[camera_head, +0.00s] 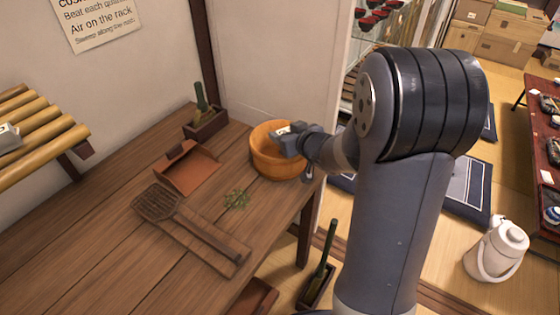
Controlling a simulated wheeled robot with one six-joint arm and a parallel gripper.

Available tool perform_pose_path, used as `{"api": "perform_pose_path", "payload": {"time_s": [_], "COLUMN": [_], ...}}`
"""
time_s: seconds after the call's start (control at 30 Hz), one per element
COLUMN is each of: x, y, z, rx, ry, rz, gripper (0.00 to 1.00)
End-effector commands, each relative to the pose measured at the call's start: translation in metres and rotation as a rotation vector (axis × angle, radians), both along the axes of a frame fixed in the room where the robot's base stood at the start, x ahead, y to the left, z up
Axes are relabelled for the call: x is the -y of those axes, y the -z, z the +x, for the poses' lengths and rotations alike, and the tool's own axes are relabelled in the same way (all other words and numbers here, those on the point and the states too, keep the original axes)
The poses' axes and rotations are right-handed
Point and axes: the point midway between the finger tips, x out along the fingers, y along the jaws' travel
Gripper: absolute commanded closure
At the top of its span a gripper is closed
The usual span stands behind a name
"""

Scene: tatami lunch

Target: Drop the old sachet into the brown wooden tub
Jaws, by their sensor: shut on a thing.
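The brown wooden tub (268,163) stands at the back right of the wooden table, near the wall corner. My gripper (286,141) is over the tub's opening, coming in from the right. It is shut on a small pale thing (283,130), which looks like the old sachet; only a little of it shows beside the fingers. The gripper and the tub's near wall hide most of the tub's inside. I cannot tell whether the held thing touches the tub.
A bamboo rack (38,130) juts in at left. A white pot (496,250) stands on the floor.

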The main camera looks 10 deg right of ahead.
Motion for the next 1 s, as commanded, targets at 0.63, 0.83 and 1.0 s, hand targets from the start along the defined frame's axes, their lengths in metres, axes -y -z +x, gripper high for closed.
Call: {"api": "perform_pose_path", "payload": {"time_s": [0.63, 0.83, 1.0], "x": [0.000, 0.000, 0.004], "y": [0.002, 0.002, -0.005], "z": [0.000, 0.000, -0.012], "rx": [0.000, 0.000, 0.001], "ry": [0.000, 0.000, 0.001], "rz": [0.000, 0.000, 0.000], "gripper": [0.19, 0.19, 0.19]}}
